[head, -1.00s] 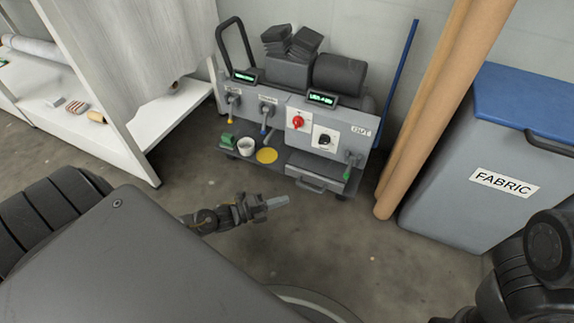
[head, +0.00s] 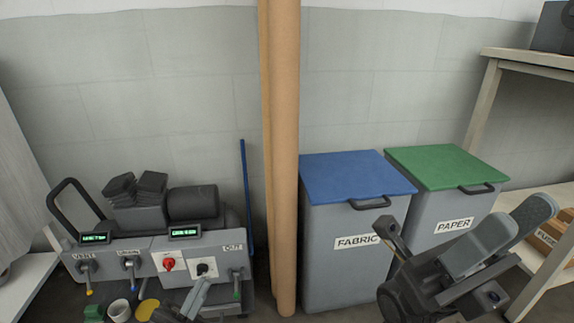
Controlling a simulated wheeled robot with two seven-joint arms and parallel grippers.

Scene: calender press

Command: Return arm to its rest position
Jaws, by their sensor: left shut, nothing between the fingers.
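My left gripper (head: 195,296) shows at the bottom edge, in front of the calender press (head: 150,258). Its fingers are shut with nothing between them, and most of that arm is below the picture. My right gripper (head: 508,236) is raised at the right, in front of the paper bin. Its two grey fingers stand apart with nothing seen between them. The press has a red knob (head: 168,264), a black knob (head: 203,269), two lit green displays and several small levers. My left gripper hides part of the press's lower front; I cannot tell whether they touch.
Brown rolls (head: 285,160) stand upright between the press and the blue-lidded fabric bin (head: 335,270). The green-lidded paper bin (head: 425,208) is beside it. A wooden shelf (head: 530,56) stands at the right. A white cup (head: 119,311) sits low by the press.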

